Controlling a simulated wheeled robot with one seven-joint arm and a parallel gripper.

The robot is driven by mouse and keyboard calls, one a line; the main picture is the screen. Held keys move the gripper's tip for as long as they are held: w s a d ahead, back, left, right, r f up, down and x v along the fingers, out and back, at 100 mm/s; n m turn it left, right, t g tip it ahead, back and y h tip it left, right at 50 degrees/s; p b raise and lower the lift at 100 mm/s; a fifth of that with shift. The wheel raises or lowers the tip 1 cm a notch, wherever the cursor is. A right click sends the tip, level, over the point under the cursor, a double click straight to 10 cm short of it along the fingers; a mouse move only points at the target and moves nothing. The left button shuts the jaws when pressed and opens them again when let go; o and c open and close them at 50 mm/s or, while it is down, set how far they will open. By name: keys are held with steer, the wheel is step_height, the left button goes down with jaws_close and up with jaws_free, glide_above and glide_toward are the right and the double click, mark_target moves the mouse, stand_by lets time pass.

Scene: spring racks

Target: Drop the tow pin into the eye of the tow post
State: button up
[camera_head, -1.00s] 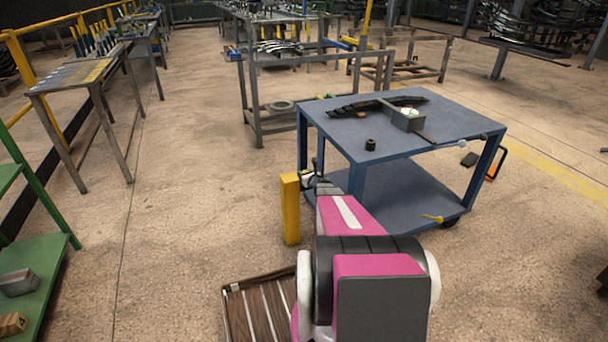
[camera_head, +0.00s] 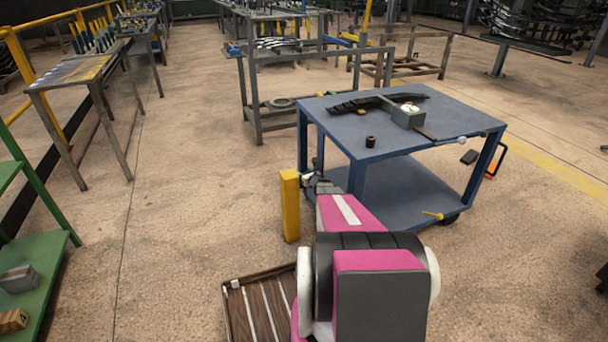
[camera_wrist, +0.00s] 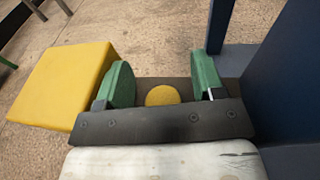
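The yellow tow post (camera_head: 290,205) stands upright on the floor at the left of the blue cart. It also fills the left of the wrist view (camera_wrist: 58,85). My gripper (camera_wrist: 162,88) is low beside the post, its green-padded fingers apart. Between them is a round yellow disc (camera_wrist: 162,96), seemingly the head of the tow pin, with gaps to both pads. A dark plate (camera_wrist: 230,88) lies behind the disc; I cannot tell if the pin is in an eye. In the head view my arm largely hides the gripper and the disc.
The blue cart (camera_head: 340,120) stands close on the right, with a grey block (camera_head: 407,118), a black cylinder (camera_head: 370,141) and dark leaf springs on top. A slatted wooden pallet (camera_head: 238,310) lies in front. A green shelf (camera_head: 40,285) is at left. Floor left of the post is clear.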

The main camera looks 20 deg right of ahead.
steer(key=v, duration=1)
steer(key=shift+s, duration=0.4)
steer(key=shift+d+r, duration=0.1)
